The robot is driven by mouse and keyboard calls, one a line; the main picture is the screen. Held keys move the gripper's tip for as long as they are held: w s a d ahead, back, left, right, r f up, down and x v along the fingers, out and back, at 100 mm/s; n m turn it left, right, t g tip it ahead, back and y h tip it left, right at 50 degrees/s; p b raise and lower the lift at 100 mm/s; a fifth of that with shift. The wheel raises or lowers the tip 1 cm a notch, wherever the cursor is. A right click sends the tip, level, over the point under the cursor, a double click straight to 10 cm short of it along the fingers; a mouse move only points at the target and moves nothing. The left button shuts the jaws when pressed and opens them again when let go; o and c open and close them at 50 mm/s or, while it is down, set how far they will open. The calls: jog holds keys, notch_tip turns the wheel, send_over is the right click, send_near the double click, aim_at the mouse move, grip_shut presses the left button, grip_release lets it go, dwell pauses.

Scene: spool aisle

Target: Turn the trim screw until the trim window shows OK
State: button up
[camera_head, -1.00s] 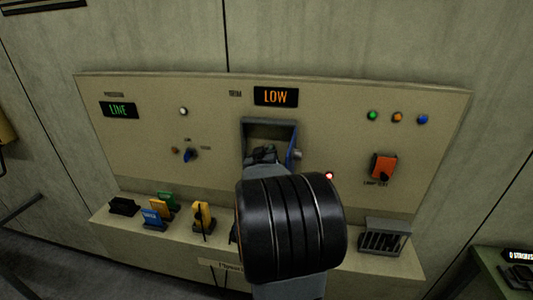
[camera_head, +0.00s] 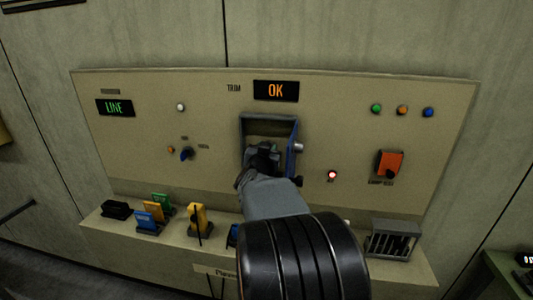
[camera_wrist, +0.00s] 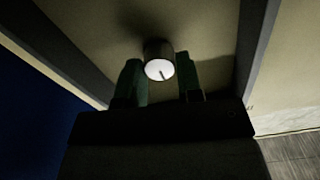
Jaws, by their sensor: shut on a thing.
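The trim window (camera_head: 276,91) at the top of the panel reads OK in orange. The trim screw (camera_wrist: 158,66) shows in the wrist view as a round knob with a pale face and a dark slot mark. My gripper (camera_wrist: 160,74) has one green finger on each side of the screw and is shut on it. In the head view my gripper (camera_head: 265,153) reaches into the recess (camera_head: 268,123) below the window. My wrist hides the screw in that view.
The panel (camera_head: 210,115) carries a green LINE display (camera_head: 115,107), a blue knob (camera_head: 186,154), several lamps, a lit red light (camera_head: 332,174) and an orange switch (camera_head: 390,163). Coloured blocks stand on the ledge at left; a slotted grey box (camera_head: 393,238) stands at right.

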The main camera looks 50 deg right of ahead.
jog(key=o, duration=0.9)
jog(key=shift+v, duration=6.9)
